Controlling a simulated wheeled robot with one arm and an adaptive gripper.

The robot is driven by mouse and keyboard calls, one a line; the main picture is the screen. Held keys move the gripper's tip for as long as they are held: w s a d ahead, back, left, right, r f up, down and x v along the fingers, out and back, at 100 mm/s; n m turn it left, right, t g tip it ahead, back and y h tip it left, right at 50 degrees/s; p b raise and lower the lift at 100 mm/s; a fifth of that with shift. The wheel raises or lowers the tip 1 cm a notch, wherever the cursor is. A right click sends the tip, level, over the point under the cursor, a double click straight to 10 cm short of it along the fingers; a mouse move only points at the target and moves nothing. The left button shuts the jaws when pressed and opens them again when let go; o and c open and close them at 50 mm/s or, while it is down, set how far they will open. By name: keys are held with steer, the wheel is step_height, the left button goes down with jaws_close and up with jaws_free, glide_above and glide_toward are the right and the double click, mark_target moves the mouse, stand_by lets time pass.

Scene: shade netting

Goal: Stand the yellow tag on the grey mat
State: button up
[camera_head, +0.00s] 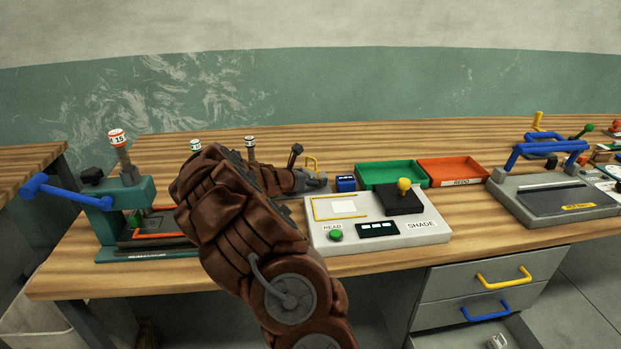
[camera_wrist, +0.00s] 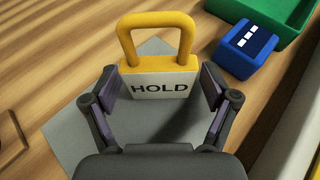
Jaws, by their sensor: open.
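The yellow tag (camera_wrist: 158,82), with a loop handle and a white HOLD label, stands upright on the grey mat (camera_wrist: 75,130) in the wrist view. My gripper (camera_wrist: 161,88) is open, with one finger beside each side of the tag and small gaps visible. The tag hides part of the mat. In the head view, only the tag's yellow loop (camera_head: 312,160) shows behind my gripper (camera_head: 316,181). My arm and gripper hide most of the mat there.
A small blue block (camera_wrist: 246,45) sits right of the tag, near a green tray (camera_head: 392,174) and an orange tray (camera_head: 452,170). The grey SHADE device (camera_head: 378,243) stands in front. A teal press (camera_head: 115,215) is at the left.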

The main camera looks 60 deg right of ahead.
steer(key=shift+r, duration=0.25)
steer(key=v, duration=1.1)
steer(key=shift+w+a+r, duration=0.1)
steer(key=shift+w+a, duration=0.05)
steer(key=shift+a, duration=0.05)
steer(key=shift+a+r, duration=0.1)
steer(key=shift+a, duration=0.15)
